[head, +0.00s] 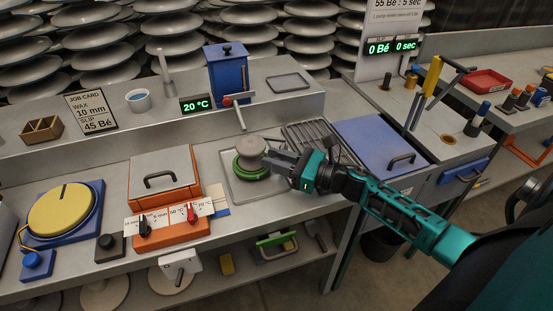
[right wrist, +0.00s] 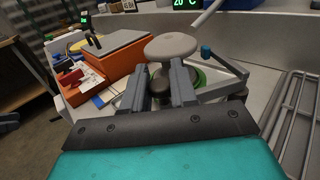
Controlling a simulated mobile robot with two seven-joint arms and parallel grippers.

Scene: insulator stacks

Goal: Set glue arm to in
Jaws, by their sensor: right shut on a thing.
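A blue tank (head: 227,72) stands on the raised back shelf. A grey arm (head: 239,117) with a red joint at its upper end slants forward and down from the tank's front, towards the tray; I take it for the glue arm. A grey, mushroom-shaped insulator piece (head: 250,147) stands over a green ring (head: 252,170). My right gripper (head: 270,161) is shut at the side of this piece. In the right wrist view its fingers (right wrist: 158,90) close on a dark part under the grey disc (right wrist: 171,46). My left gripper is not in view.
A slatted rack (head: 305,140) and a blue lid (head: 372,145) are to the right. A yellow turntable (head: 62,210) is at the far left. A green 20 °C display (head: 196,105) is beside the tank.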

